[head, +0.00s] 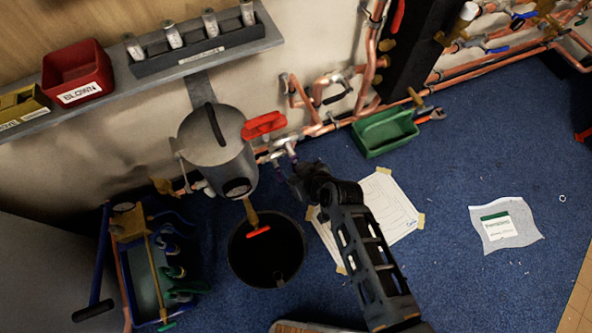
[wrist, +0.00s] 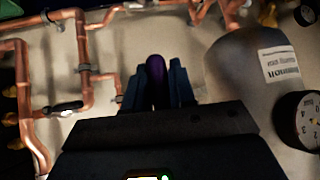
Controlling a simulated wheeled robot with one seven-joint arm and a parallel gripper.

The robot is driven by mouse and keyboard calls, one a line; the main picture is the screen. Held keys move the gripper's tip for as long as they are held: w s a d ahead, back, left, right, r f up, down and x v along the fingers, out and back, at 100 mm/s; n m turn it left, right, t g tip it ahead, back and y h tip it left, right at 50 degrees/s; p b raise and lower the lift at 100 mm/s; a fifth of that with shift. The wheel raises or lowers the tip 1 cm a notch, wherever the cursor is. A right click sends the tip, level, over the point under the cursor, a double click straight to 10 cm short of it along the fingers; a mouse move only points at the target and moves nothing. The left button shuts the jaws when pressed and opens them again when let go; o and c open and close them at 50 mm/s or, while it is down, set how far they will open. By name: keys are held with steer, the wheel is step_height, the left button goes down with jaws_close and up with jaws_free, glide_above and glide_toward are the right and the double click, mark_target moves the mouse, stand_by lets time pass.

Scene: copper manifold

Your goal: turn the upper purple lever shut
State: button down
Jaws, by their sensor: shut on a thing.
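A purple lever (wrist: 156,82) stands between the two dark fingers of my gripper (wrist: 160,68) in the wrist view, and the fingers are shut on it. In the head view my gripper (head: 287,168) reaches the pipework just right of the grey tank (head: 216,143). The lever's valve body is hidden behind the fingers, and I cannot tell its angle to the pipe. A small purplish part (head: 291,150) shows by the fingertips in the head view; I cannot tell whether it is the held lever or another.
The tank, with its gauge (head: 237,187), is close beside my gripper. A red handle (head: 264,125) sits just above. Copper pipes (head: 325,127) run along the wall. A green bin (head: 384,132), a black bucket (head: 240,262) and a blue tool crate (head: 150,285) stand on the floor.

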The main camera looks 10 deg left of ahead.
steer(key=shift+s+a, duration=0.15)
steer(key=c, duration=1)
jaws_free()
steer(key=shift+c, duration=0.2)
steer(key=shift+s+d+r, duration=0.1)
steer(key=shift+d+r, duration=0.15)
steer(key=shift+r, duration=0.05)
steer(key=p+v, duration=0.2)
steer(key=v, duration=0.5)
